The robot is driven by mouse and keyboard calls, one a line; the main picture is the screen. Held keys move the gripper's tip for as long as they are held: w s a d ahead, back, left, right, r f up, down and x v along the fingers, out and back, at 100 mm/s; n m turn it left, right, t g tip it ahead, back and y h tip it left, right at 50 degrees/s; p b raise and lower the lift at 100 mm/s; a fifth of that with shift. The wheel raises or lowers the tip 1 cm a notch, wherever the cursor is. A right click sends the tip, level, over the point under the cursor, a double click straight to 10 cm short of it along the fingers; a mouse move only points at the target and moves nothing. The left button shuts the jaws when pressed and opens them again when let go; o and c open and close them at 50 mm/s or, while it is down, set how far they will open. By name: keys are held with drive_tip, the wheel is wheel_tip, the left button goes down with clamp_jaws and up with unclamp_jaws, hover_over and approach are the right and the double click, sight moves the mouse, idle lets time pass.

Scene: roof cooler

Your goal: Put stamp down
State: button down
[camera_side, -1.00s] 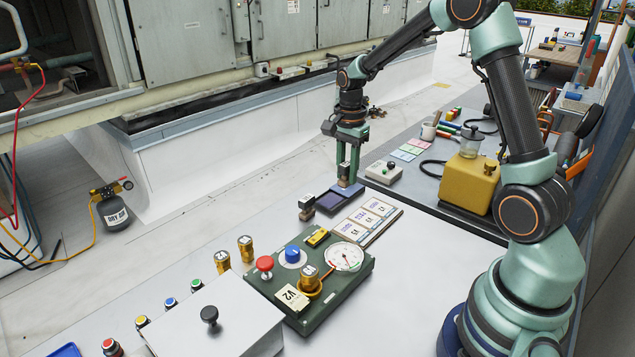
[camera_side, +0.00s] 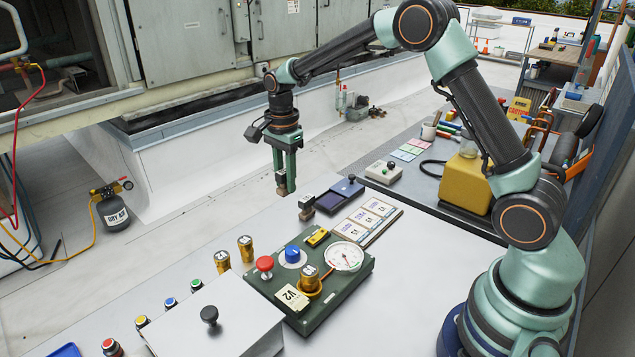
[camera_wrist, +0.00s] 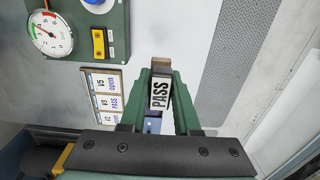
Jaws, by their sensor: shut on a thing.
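My gripper (camera_side: 283,188) is shut on a stamp (camera_wrist: 160,93) marked PASS. In the wrist view the stamp shows between the green fingers, label toward the camera. In the side view only a small part of the held stamp (camera_side: 281,192) shows at the fingertips, raised above the far edge of the bench. A second stamp (camera_side: 306,203) stands upright on the bench just to the right and below the gripper; its label is too small to read. The open ink pad (camera_side: 335,200) lies right of that stamp.
A card board (camera_side: 373,213) with three stamped boxes lies right of the pad. A green gauge panel (camera_side: 330,291) with knobs sits in front, with brass fittings (camera_side: 245,249) to its left. The white bench top (camera_side: 215,245) is bare between the fittings and the far edge.

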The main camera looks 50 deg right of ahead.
sight(289, 229)
wheel_tip(289, 229, down, 11)
drive_tip(key=shift+r, duration=0.15)
idle(0.4)
drive_tip(key=c, duration=0.6)
unclamp_jaws()
drive_tip(key=shift+c, duration=0.2)
